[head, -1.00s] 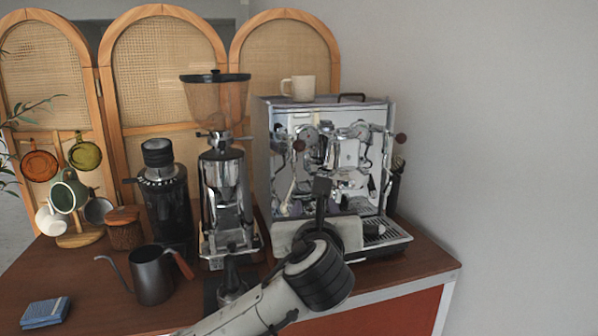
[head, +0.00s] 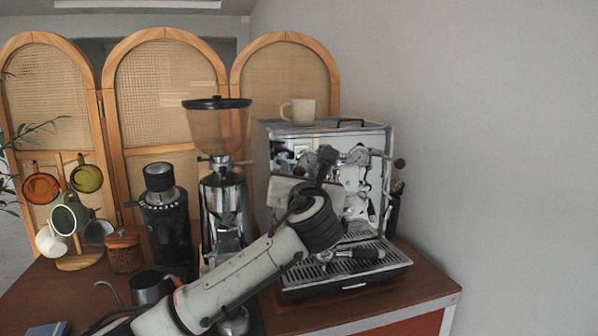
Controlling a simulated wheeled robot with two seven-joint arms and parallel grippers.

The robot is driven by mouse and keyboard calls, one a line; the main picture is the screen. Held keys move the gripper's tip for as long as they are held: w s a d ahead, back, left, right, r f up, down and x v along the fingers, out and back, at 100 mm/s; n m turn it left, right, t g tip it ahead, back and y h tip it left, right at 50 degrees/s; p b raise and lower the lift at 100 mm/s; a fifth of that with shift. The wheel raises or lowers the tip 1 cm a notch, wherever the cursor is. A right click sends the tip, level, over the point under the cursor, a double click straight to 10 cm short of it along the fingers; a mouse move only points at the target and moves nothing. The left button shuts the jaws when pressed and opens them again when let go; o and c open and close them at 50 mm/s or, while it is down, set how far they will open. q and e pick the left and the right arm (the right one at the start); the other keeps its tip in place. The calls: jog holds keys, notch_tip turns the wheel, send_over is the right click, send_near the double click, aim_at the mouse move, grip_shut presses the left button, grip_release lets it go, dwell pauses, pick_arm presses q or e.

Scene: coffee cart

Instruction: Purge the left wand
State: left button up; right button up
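The chrome espresso machine (head: 377,150) stands on the right of the wooden counter. My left gripper (head: 325,165) is raised in front of the left half of its front, by the group head. Its fingers point up toward the machine and are seen from behind, so I cannot tell whether they are open or touching anything. The left wand and left knob are hidden behind my gripper and forearm. The dark right knob (head: 400,164) shows at the machine's right side. My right gripper is out of view.
A black-handled portafilter (head: 360,253) lies on the drip tray (head: 345,272). A cream mug (head: 303,111) sits on top of the machine. A grinder (head: 222,190), a black grinder (head: 163,215), a kettle (head: 148,287) and a mug tree (head: 78,262) stand left.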

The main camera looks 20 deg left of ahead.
pick_arm(q)
jog(key=shift+w+a, duration=0.1)
jog(key=shift+w, duration=0.05)
grip_shut()
jog(key=shift+r+g, duration=0.35)
jog(key=shift+g, duration=0.05)
jog(key=shift+r+g+h+p, duration=0.25)
jog(key=shift+g+h+p, duration=0.15)
jog(key=shift+g, duration=0.1)
jog(key=shift+w+a+r+n+g+h, duration=0.1)
jog(key=shift+r+n+g+h, duration=0.25)
jog(key=shift+g, duration=0.6)
jog(key=shift+w+a+r+n+g+h, duration=0.15)
jog(key=shift+r+g+h, duration=0.25)
jog(key=shift+g+h, duration=0.4)
jog(key=shift+d+g, duration=0.1)
jog(key=shift+g, duration=0.15)
grip_release()
